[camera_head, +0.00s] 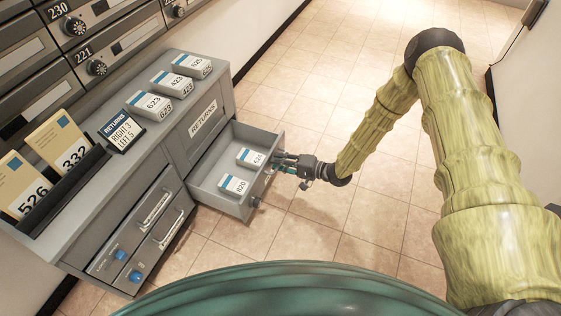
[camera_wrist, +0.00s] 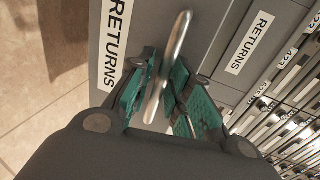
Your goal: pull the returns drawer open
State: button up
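The grey returns drawer (camera_head: 254,136) stands well out of the grey cabinet (camera_head: 85,205) in the head view. Two white parcels with blue bands lie in it, one (camera_head: 251,157) toward the far side and one (camera_head: 235,185) nearer. My gripper (camera_head: 283,160) is at the drawer's front, at the handle. Part of the handle is hidden by the fingers.
Parcels (camera_head: 171,84) stand on the cabinet top beside a small RETURNS sign (camera_head: 122,130). Envelopes (camera_head: 58,143) stand in a dark rack at the left. Closed drawers (camera_head: 140,235) are below. The tiled floor (camera_head: 330,80) beyond the drawer is clear.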

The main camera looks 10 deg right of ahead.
jog(key=v, duration=1.2)
jog(key=shift+s+a+f, duration=0.1)
dwell(0.4)
